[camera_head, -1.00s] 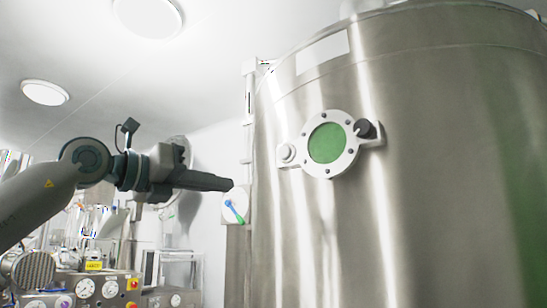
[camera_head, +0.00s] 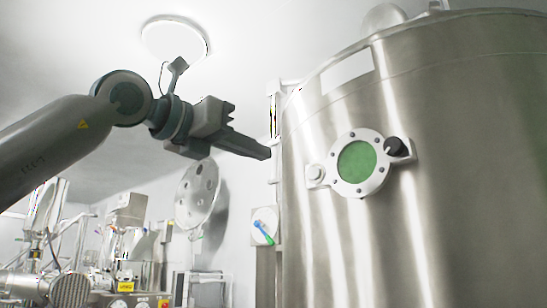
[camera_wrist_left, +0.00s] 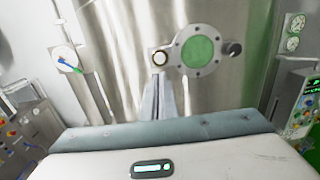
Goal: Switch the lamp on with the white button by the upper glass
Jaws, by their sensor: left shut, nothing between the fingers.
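The upper glass (camera_head: 357,162) is a round green window in a bolted white flange on the steel vessel. The white button (camera_head: 316,173) sits on a bracket at the flange's left side. A black knobbed fitting (camera_head: 397,147) is on its right. My left gripper (camera_head: 264,153) is shut and empty, left of the button and a little higher in the head view. In the left wrist view the gripper (camera_wrist_left: 158,78) points at the vessel, its tips just below the button (camera_wrist_left: 159,58) in the picture. The glass (camera_wrist_left: 198,51) shows to the right there. My right gripper is not in view.
The large steel vessel (camera_head: 460,180) fills the right side. A white dial with a blue-green handle (camera_head: 265,226) is on the left of the vessel. Lab equipment (camera_head: 125,270) stands lower left. Open air lies between my gripper and the vessel.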

